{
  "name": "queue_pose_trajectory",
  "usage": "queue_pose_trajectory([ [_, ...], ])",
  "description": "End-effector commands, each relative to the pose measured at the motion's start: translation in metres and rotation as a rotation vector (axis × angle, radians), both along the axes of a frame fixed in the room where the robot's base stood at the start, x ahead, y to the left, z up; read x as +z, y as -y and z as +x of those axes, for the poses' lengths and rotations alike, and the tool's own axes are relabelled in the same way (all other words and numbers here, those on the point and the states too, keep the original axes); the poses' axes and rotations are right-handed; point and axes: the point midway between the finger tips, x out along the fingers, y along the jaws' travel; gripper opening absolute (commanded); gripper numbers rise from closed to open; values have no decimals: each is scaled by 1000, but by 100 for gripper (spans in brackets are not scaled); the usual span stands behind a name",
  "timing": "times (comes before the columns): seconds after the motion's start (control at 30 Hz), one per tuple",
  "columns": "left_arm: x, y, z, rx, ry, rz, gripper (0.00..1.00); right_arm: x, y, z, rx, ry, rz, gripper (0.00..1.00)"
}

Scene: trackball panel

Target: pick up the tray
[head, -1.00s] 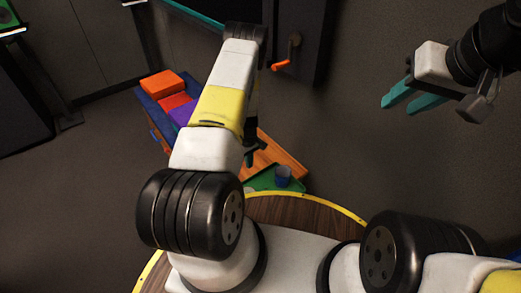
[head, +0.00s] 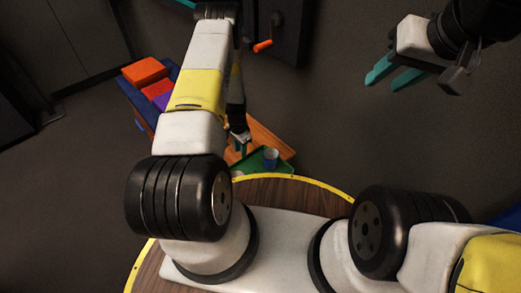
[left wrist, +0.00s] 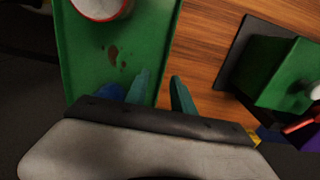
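The green tray (head: 246,167) lies on a wooden surface and is partly hidden by my left arm in the head view. In the left wrist view the tray (left wrist: 85,50) fills the upper left, with brownish marks on its floor. A cup (head: 271,158) stands on it; its red rim (left wrist: 100,10) shows at the top of the wrist view. My left gripper (left wrist: 160,88) is open, one teal finger over the tray's inside and the other beyond its right wall. Contact cannot be told. My right gripper (head: 388,78) is open and empty in the air, far from the tray.
The wooden top (left wrist: 200,50) carries a green block (left wrist: 270,72) on a dark plate, right of the tray. A blue bench with orange cushions (head: 145,71) stands left. An orange handle (head: 263,46) sticks out from a dark cabinet. Floor at right is open.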

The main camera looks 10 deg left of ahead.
Motion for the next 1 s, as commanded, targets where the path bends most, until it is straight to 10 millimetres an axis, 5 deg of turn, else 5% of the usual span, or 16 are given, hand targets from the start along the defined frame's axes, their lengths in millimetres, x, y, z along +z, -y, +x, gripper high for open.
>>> queue_pose_trajectory([
  [0.5, -66, -7, 4, 4, -1, 1, 30, 0, 0, 0, 0, 0, 0, 36],
  [0.8, -71, -7, 5, 6, 1, 1, 30, 0, 0, 0, 0, 0, 0, 36],
  [0.93, -71, -7, 5, 6, 1, 1, 4, 0, 0, 0, 0, 0, 0, 36],
  [1.0, -71, -7, 5, 6, 1, 1, 0, 0, 0, 0, 0, 0, 0, 36],
])
